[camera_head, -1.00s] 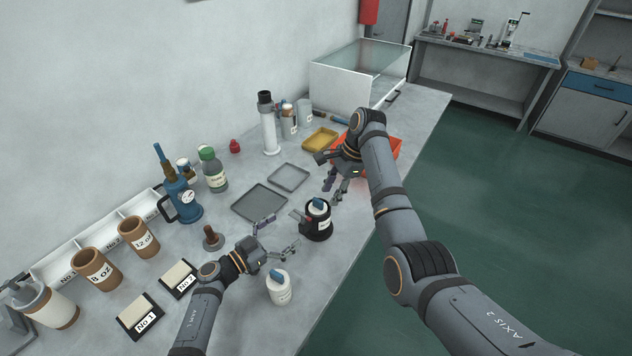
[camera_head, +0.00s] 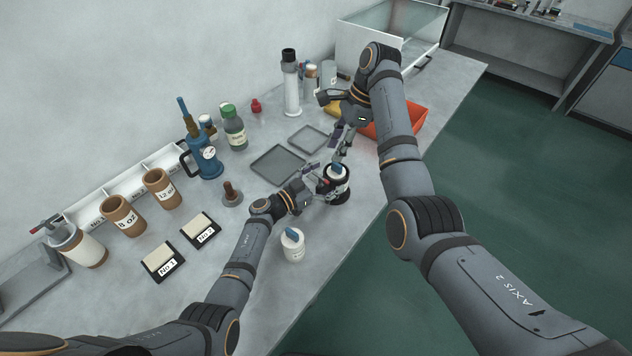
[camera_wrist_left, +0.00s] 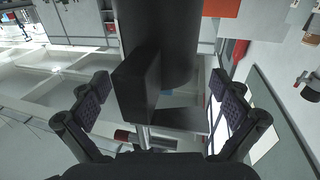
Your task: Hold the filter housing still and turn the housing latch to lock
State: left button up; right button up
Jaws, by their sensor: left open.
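A white container with a blue top (camera_head: 293,245) stands in front of the housing. A grey tray (camera_head: 277,165) lies behind my left gripper. An orange bin (camera_head: 400,122) is beyond my right gripper. The table's front edge is close to the housing.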

pick_arm(q)
jog(key=shift+w+d, duration=0.35)
jog(key=shift+d, duration=0.1)
jog(key=c, duration=1.6)
jog(key=shift+c, duration=0.2)
